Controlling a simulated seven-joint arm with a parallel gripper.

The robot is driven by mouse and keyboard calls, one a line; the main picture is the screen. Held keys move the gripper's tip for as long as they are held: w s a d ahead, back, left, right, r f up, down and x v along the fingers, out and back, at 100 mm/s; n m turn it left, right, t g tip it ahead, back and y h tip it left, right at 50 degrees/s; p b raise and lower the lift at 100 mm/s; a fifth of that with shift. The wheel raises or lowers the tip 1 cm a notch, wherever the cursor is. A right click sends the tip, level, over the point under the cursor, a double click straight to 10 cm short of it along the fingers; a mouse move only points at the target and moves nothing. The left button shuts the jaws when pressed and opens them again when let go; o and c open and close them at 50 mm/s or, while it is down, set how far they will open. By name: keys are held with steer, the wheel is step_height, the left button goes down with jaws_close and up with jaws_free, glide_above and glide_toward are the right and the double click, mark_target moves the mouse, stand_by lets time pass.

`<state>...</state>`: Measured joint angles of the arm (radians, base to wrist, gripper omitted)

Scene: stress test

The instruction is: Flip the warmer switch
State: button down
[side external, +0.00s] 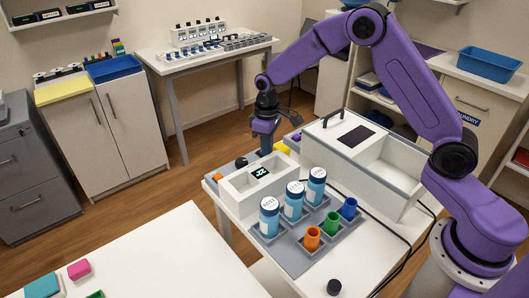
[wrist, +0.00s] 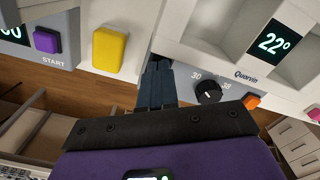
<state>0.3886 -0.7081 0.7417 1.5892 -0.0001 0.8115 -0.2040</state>
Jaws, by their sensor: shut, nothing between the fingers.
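The warmer (side external: 240,190) is a white box with a dark display reading 22. In the wrist view the warmer (wrist: 225,28) has a grey front strip with a black dial (wrist: 208,92) marked 30 and 38. An orange switch (wrist: 251,101) sits beside the dial; the switch also shows at the warmer's left end in the side view (side external: 218,176). My gripper (side external: 266,148) points down behind the warmer, apart from the switch. In the wrist view my gripper (wrist: 158,72) is shut and empty, between the dial and a yellow block (wrist: 109,49). Its fingertips' contact cannot be told.
A larger white device (side external: 345,150) stands right of the warmer, with a purple START button (wrist: 47,40). Several bottles and coloured cups fill a grey rack (side external: 285,256) in front. Dark cables (side external: 378,228) run along the table's right side. A white table (side external: 160,255) stands at front left.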

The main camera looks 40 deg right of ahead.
steer(key=shift+r, duration=3.3)
steer(key=s+a+r+n, duration=0.1)
steer(key=s+r+n, duration=0.15)
steer(key=s, duration=1.05)
steer(key=s+a+r+n, duration=0.15)
steer(key=s+r, duration=0.25)
steer(key=s, duration=1)
steer(key=s+d+f+n, duration=0.1)
steer(key=s+d+n, duration=0.1)
steer(key=s+d, duration=0.3)
steer(key=s, duration=0.4)
steer(key=shift+s+d+f+n, duration=0.15)
steer(key=shift+s+d+n, duration=0.15)
steer(key=shift+s, duration=0.1)
steer(key=shift+w, duration=0.1)
